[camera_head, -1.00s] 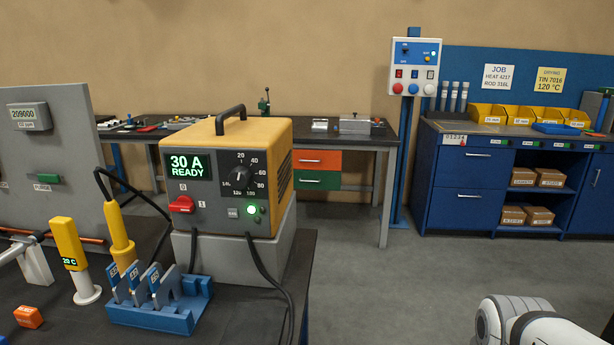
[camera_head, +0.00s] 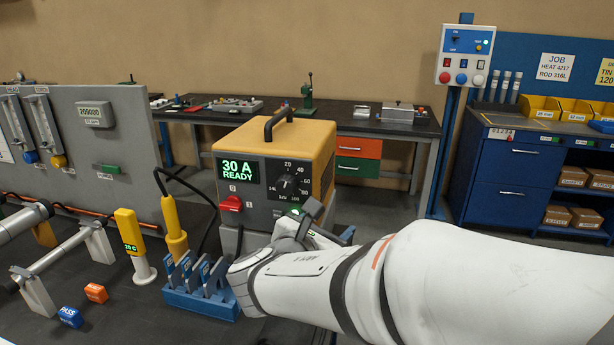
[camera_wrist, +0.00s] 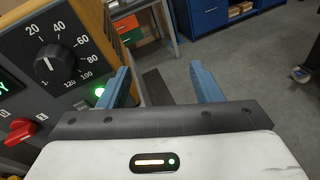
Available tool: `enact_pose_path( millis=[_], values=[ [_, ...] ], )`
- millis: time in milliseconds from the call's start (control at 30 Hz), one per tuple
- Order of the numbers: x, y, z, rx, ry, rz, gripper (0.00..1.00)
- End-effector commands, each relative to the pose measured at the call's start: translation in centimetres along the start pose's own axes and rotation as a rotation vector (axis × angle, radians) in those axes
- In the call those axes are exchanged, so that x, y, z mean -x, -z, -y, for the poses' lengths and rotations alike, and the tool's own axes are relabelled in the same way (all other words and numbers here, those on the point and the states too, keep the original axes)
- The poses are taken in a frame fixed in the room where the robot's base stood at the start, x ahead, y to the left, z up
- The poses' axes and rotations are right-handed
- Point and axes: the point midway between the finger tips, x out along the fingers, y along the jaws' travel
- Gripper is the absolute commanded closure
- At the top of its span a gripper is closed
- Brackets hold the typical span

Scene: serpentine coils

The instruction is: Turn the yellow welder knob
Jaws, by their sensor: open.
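The yellow welder (camera_head: 312,150) stands on a grey block on the dark bench, its display (camera_head: 240,172) reading "30 A READY". Its dial knob (camera_head: 288,186) is black, on the dark front panel, ringed by numbers from 20 up. The knob also shows at the left in the wrist view (camera_wrist: 54,66). My gripper (camera_wrist: 160,72) is open and empty, its two blue fingers apart. It is to the right of the knob, not touching it, with the left finger near the glowing green light (camera_wrist: 99,92). In the head view my arm partly hides the lower panel.
A red switch (camera_head: 231,204) sits on the panel left of the knob. A blue rack (camera_head: 205,304), a yellow torch (camera_head: 173,226) and a yellow pen-like device (camera_head: 131,238) stand left of my arm. Open floor lies right of the welder.

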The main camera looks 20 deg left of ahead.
Motion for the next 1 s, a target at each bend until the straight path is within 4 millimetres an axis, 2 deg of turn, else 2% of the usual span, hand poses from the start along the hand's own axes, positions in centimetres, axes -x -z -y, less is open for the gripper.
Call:
enact_pose_path(
  millis=[33, 100, 200, 333, 467, 733, 1000],
  values=[
    [1.6, -0.4, -2.8, 0.065, -0.076, 0.035, 0.41],
    [3.2, -0.6, -5.7, 0.133, -0.157, 0.082, 0.41],
    [4.9, -0.7, -8.3, 0.197, -0.234, 0.131, 0.41],
    [5.6, -0.9, -9.7, 0.23, -0.274, 0.161, 0.41],
    [4.2, -1.1, -10.2, 0.233, -0.274, 0.164, 0.41],
    [0.0, -1.6, -11.3, 0.231, -0.271, 0.162, 0.41],
    [-1.6, -1.8, -11.8, 0.23, -0.273, 0.161, 0.41]
  ],
)
